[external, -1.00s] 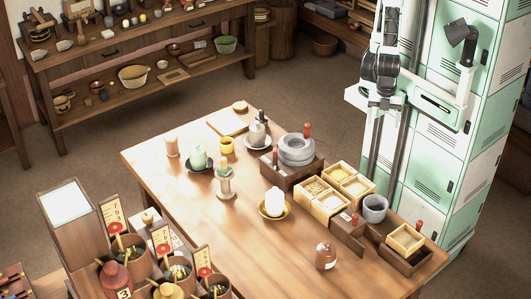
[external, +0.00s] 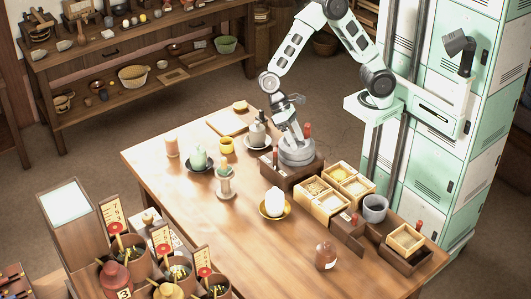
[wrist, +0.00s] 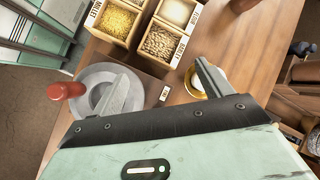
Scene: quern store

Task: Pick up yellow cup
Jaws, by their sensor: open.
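The yellow cup (external: 227,146) stands upright near the far edge of the wooden table, left of my gripper in the external view. It does not show in the wrist view. My gripper (external: 293,136) is open and empty, reaching down over the grey stone quern (external: 297,150). In the wrist view its two fingers are spread apart (wrist: 163,82), with the quern (wrist: 92,85) behind the left finger. Whether a finger touches the quern I cannot tell.
A grey pot on a saucer (external: 257,134) stands between my gripper and the cup. Grain boxes (external: 328,203) stand right. The table's middle front (external: 255,250) is clear.

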